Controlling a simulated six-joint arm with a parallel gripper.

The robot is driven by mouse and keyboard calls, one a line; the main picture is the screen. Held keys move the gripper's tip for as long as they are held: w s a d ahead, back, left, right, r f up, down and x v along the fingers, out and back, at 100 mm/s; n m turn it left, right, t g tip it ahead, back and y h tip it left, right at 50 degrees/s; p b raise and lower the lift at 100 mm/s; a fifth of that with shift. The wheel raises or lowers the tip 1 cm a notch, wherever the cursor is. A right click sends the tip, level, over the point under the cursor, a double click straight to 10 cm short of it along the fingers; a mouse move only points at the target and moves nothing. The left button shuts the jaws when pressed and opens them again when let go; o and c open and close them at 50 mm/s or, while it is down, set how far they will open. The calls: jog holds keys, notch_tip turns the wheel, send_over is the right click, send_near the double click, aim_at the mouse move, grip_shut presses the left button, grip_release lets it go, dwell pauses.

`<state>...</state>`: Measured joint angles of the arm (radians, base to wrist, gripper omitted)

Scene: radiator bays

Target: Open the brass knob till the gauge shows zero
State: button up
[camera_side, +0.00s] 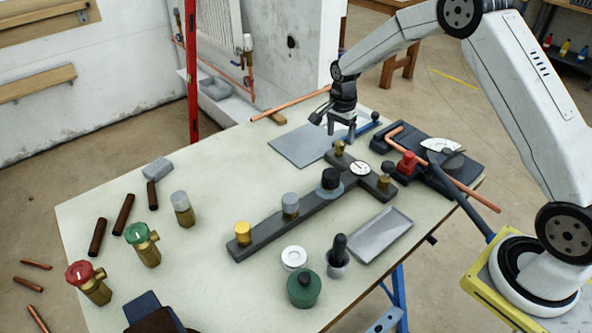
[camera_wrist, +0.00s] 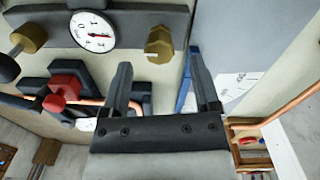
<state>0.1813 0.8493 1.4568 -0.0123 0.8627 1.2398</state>
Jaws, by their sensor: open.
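A brass knob (camera_side: 339,148) stands on the far arm of a dark manifold (camera_side: 318,208). In the wrist view this brass knob (camera_wrist: 158,42) has a faceted side and a small pale mark. The round white gauge (camera_side: 359,168) is beside it. In the wrist view the gauge (camera_wrist: 93,31) has a thin red needle pointing right in the picture; its figures are too small to read surely. My gripper (camera_side: 340,130) is open and empty, above the brass knob. In the wrist view the knob appears just beyond and between my fingertips (camera_wrist: 160,60), apart from them.
The manifold also carries a yellow-topped knob (camera_side: 242,232), a grey knob (camera_side: 290,204), a black knob (camera_side: 331,178) and a dark-topped fitting (camera_side: 386,179). A red clamp (camera_side: 406,164) and copper pipe (camera_side: 460,190) are at right. A grey tray (camera_side: 380,236) lies in front.

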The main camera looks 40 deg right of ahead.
aim_at(340, 143)
jog(key=shift+f, duration=1.55)
grip_shut()
